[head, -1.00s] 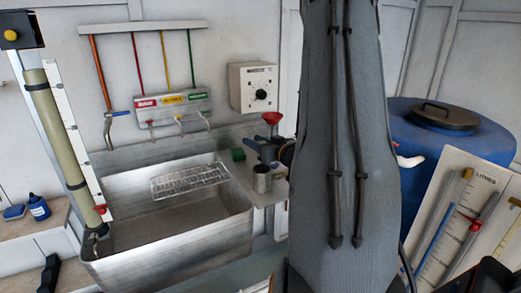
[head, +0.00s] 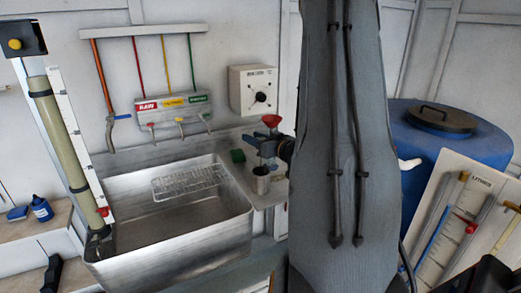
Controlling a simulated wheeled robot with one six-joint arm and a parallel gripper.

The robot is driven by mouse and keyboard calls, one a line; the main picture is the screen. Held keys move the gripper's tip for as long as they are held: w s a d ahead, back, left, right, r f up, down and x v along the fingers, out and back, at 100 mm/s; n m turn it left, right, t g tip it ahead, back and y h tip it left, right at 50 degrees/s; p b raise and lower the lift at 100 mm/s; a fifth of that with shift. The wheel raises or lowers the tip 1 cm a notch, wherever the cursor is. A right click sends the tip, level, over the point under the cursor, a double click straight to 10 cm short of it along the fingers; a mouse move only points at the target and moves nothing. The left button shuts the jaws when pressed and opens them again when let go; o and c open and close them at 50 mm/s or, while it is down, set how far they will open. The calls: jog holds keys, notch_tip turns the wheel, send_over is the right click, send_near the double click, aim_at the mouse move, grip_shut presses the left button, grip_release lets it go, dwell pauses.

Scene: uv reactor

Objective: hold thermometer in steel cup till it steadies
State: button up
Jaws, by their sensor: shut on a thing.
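The steel cup (head: 260,185) stands upright on the drainboard, just right of the sink. My gripper (head: 266,156) is directly above the cup's mouth, small and dark in the picture. It is shut on the thermometer, which is too thin and small to make out clearly. The held end points down toward the cup's mouth; I cannot tell how deep it reaches or whether it touches the cup. My arm covers the area right of the cup.
A steel sink (head: 170,251) with a wire rack (head: 190,181) lies left of the cup. A green sponge (head: 237,156) and a red funnel (head: 271,120) are close to my gripper. Taps (head: 178,125) and a dial box (head: 253,90) are on the wall. A blue barrel (head: 470,150) stands right.

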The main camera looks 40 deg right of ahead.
notch_tip(320, 180, up, 6)
jog(key=p, duration=0.4)
dwell(0.4)
jog(key=shift+a, duration=0.1)
dwell(0.7)
